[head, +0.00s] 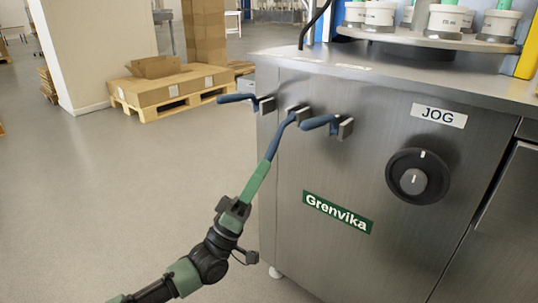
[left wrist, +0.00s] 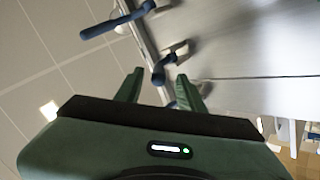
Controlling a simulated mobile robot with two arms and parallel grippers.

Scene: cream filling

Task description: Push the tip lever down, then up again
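Three blue-handled levers sit in a row on the upper left of the steel machine. The left lever (head: 237,98) and the right lever (head: 320,122) stick out to the left, roughly level. The middle lever (head: 289,120) slopes down toward my left gripper (head: 266,162), which comes up from below. In the left wrist view, the green fingers stand apart, and a blue lever end (left wrist: 160,74) shows just beyond the gap between them. Another lever (left wrist: 112,25) is at upper left, clear of the fingers. I cannot tell whether the fingers touch the middle lever. None of the levers is labelled legibly. My right gripper is out of view.
The machine front (head: 300,255) carries a black JOG knob (head: 417,176) and a green Grenvika plate (head: 338,212). White cups (head: 447,20) stand on a round table (head: 430,38) on top. A pallet with cartons (head: 170,90) stands behind. The floor at left is clear.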

